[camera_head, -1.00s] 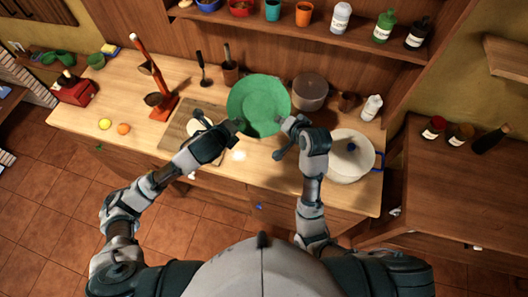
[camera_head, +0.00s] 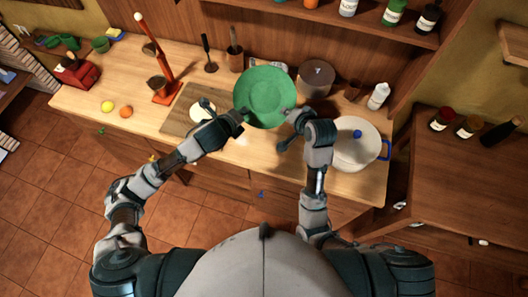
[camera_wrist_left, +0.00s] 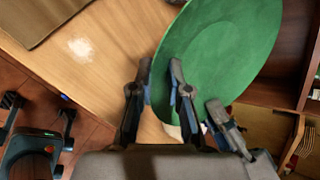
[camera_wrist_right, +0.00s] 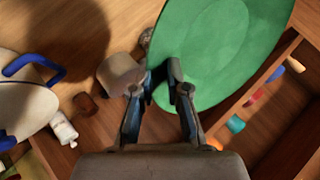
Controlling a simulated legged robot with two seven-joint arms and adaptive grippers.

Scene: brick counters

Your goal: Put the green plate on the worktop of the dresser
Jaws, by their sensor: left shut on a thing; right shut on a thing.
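The green plate (camera_head: 265,97) is held between both my grippers, above the wooden worktop (camera_head: 232,152) of the dresser. My left gripper (camera_head: 240,116) is shut on the plate's lower left rim. The left wrist view shows its fingers (camera_wrist_left: 160,85) on the green plate (camera_wrist_left: 222,50). My right gripper (camera_head: 293,118) is shut on the plate's lower right rim, and the right wrist view shows its fingers (camera_wrist_right: 162,85) gripping the green plate (camera_wrist_right: 220,45). The plate hides part of the worktop behind it. Its exact height above the wood is hard to tell.
A white pot (camera_head: 355,145) stands right of my right gripper, with a dark pot (camera_head: 316,79) behind. A cutting board (camera_head: 182,122) lies left of the plate, near a red stand (camera_head: 166,93). A lemon (camera_head: 107,106) and an orange (camera_head: 126,111) lie further left. The front strip is clear.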

